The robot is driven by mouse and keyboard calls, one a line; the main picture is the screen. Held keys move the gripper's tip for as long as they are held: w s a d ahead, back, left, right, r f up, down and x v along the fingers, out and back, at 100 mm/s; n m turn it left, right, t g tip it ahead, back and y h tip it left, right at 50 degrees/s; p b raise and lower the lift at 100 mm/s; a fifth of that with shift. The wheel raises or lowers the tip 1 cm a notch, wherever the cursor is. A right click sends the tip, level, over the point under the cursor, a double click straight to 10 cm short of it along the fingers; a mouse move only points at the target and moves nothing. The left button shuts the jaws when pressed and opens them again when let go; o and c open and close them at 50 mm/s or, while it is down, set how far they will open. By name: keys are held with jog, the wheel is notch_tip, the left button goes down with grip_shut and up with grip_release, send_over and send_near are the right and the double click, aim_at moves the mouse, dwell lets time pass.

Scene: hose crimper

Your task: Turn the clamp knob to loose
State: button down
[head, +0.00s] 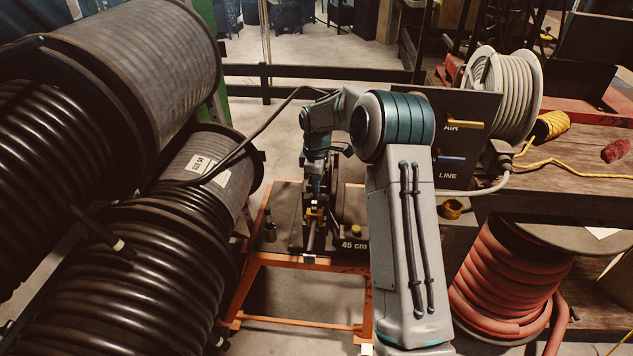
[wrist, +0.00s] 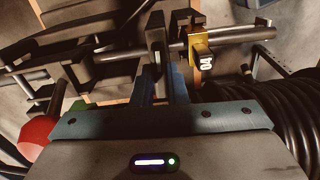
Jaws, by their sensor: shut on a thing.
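The crimper bench (head: 330,262) stands low in the middle of the head view, with a "45 cm" label on its front. My gripper (head: 315,190) reaches down over it. In the wrist view, my gripper's blue fingers (wrist: 162,76) are shut on a dark upright piece, which looks like the clamp knob (wrist: 157,42). It sits by a metal rod (wrist: 235,36) running across the view. A yellow block (wrist: 200,48) with a white number tag is on the rod just right of my fingers. The knob's turn setting cannot be read.
A red ball (wrist: 38,137) shows at the left of the wrist view. Black hose reels (head: 110,270) crowd the left side. A panel marked AIR and LINE (head: 452,170) and a red hose reel (head: 510,275) stand right. A dark hose hangs near my arm.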

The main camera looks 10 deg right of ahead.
jog(key=shift+w+r+n, duration=0.1)
jog(key=shift+r+n, duration=0.05)
jog(key=shift+n, duration=0.35)
jog(key=c, duration=1.4)
grip_release()
jog(key=shift+c, duration=0.2)
notch_tip(320, 180, up, 14)
